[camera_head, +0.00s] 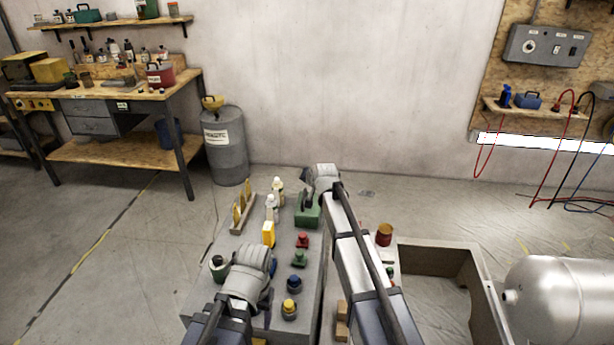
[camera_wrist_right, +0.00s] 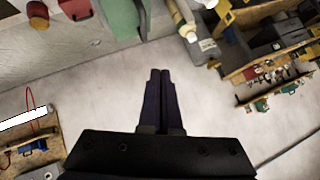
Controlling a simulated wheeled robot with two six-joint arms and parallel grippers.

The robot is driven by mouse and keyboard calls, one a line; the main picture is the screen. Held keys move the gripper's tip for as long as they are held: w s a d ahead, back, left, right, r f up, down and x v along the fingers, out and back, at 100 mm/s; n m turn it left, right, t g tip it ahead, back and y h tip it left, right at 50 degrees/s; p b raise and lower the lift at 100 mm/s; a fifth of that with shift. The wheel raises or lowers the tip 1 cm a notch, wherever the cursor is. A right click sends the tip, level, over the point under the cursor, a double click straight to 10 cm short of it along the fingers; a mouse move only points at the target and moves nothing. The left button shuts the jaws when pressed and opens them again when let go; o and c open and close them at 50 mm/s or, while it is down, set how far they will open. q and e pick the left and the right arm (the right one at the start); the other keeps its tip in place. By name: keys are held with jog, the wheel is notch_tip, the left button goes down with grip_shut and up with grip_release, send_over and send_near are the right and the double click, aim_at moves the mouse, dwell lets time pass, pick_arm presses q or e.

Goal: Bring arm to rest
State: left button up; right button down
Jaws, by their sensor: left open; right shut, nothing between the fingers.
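My left arm comes in from the lower left of the head view over a grey bench top. Its left gripper (camera_head: 266,298) is mostly hidden behind its own pale wrist; it is open, with nothing seen in it. My right arm reaches forward across the bench's right side, its pale wrist near the far end. The right gripper (camera_wrist_right: 161,78) shows in the right wrist view with its two dark fingers together and empty.
Right are a red can (camera_head: 384,235), an open crate (camera_head: 482,276) and a tank (camera_head: 568,287). A workbench (camera_head: 118,152) stands back left.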

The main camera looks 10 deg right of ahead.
jog(key=s+a+f+n+g, duration=0.3)
jog(key=s+a, duration=0.1)
jog(key=s, duration=0.8)
jog(key=s+a+f+n+g, duration=0.2)
jog(key=s+a+f+g, duration=0.15)
jog(key=s, duration=0.85)
jog(key=s+f+n+g+h, duration=0.1)
jog(key=s+n+g, duration=0.3)
jog(key=s, duration=1.5)
jog(key=shift+d+h, duration=0.15)
jog(key=shift+h, duration=0.65)
jog(key=shift+f, duration=0.1)
